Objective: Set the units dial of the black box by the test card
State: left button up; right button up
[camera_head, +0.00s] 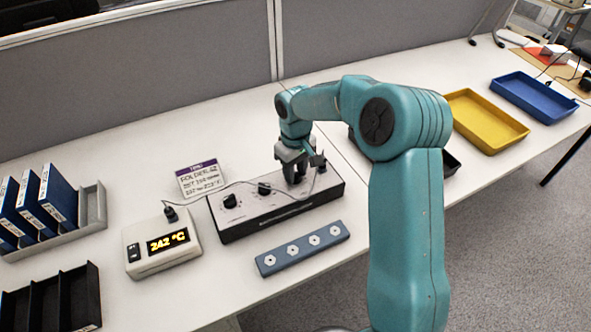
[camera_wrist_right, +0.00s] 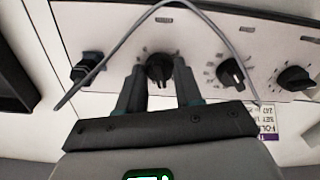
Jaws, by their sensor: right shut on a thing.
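The black box (camera_head: 285,209) with a pale top panel stands on the table and carries a row of black dials. The left dial (camera_head: 230,201) and the middle dial (camera_head: 264,188) are free. My right gripper (camera_head: 295,177) reaches down over the right-hand dial. In the wrist view its fingers are shut on either side of this units dial (camera_wrist_right: 160,67). A plug with a cable (camera_wrist_right: 88,68) sits beyond it. My left gripper is out of view.
A pale meter (camera_head: 161,243) reads 242 °C, with a cable to the box. A blue-grey strip with hexagonal pieces (camera_head: 303,248) lies in front. Blue binders (camera_head: 38,204) and a black divided tray (camera_head: 50,302) are left. A yellow tray (camera_head: 487,120) and blue tray (camera_head: 536,97) are right.

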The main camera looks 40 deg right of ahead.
jog(key=o, duration=1)
jog(key=shift+o, duration=0.2)
notch_tip(320, 180, up, 16)
jog(key=p, duration=0.2)
jog(key=shift+r, duration=0.25)
